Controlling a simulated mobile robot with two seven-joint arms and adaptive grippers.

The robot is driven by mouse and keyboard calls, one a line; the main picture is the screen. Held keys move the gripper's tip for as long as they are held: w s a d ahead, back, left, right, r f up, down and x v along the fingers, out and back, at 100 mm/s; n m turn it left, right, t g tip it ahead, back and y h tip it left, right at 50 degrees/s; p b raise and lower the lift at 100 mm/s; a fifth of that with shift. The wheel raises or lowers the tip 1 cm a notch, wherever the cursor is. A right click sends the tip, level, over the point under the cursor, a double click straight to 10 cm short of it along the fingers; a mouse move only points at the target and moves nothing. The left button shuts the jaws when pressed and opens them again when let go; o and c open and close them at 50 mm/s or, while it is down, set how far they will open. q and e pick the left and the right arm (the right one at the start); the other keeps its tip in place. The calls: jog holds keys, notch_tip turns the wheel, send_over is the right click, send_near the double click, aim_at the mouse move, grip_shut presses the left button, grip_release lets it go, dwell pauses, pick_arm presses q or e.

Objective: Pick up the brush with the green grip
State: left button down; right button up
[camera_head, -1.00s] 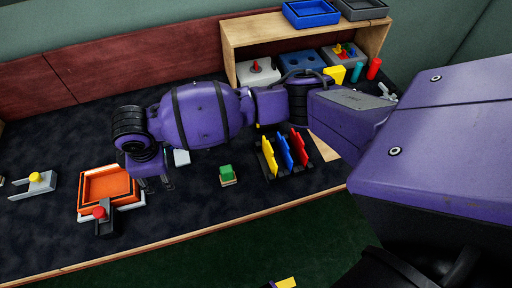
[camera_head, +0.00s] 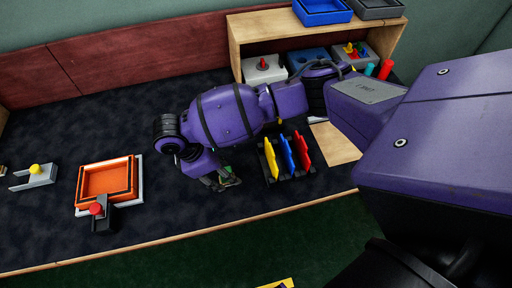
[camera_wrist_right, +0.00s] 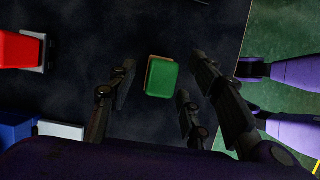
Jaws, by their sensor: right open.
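The brush with the green grip (camera_wrist_right: 161,78) lies on the dark surface in the right wrist view, a green block with a thin tan edge. In the head view it is mostly hidden under my right gripper (camera_head: 220,180). The right gripper's fingers (camera_wrist_right: 160,85) are open, on either side of the green grip in the wrist view, with dark gaps between. I cannot tell the height above it. My left gripper is not clearly shown.
A rack with yellow, blue and red plates (camera_head: 286,155) stands just right of the gripper. An orange tray (camera_head: 83,187) is at left. A red block (camera_wrist_right: 20,50) and a blue block with a pale part (camera_wrist_right: 60,130) lie nearby. A wooden shelf (camera_head: 238,45) stands behind.

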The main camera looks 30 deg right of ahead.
jog(key=shift+d+f, duration=0.1)
jog(key=shift+f, duration=0.3)
jog(key=shift+c, duration=0.3)
grip_shut()
jog(key=shift+r, duration=0.1)
